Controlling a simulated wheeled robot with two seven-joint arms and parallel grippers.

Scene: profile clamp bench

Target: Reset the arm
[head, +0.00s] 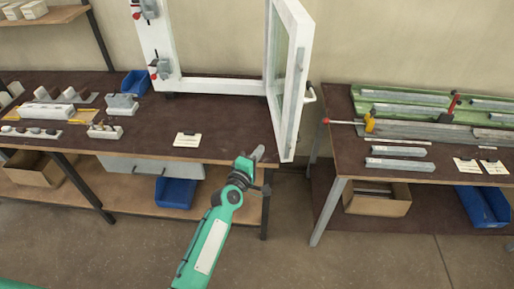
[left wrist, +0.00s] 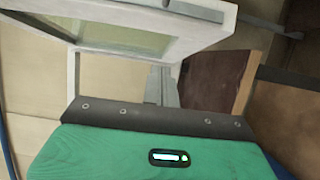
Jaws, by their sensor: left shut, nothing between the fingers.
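My left arm (head: 208,240), green with a white panel, reaches up from the bottom middle of the head view. Its grey gripper (head: 257,154) is shut and empty, at the right front edge of the left bench and just left of the open window sash's lower corner. Whether it touches the sash or bench cannot be told. In the left wrist view, the grey fingers (left wrist: 162,87) show beyond the dark bracket and green housing, with the white sash (left wrist: 130,40) behind them. My right gripper is not in view.
A white window frame (head: 215,86) stands on the left bench (head: 235,140), its sash (head: 288,85) swung open toward me. The right bench (head: 345,150) holds metal profiles (head: 398,151) and a clamp (head: 369,122). Open floor lies between the benches.

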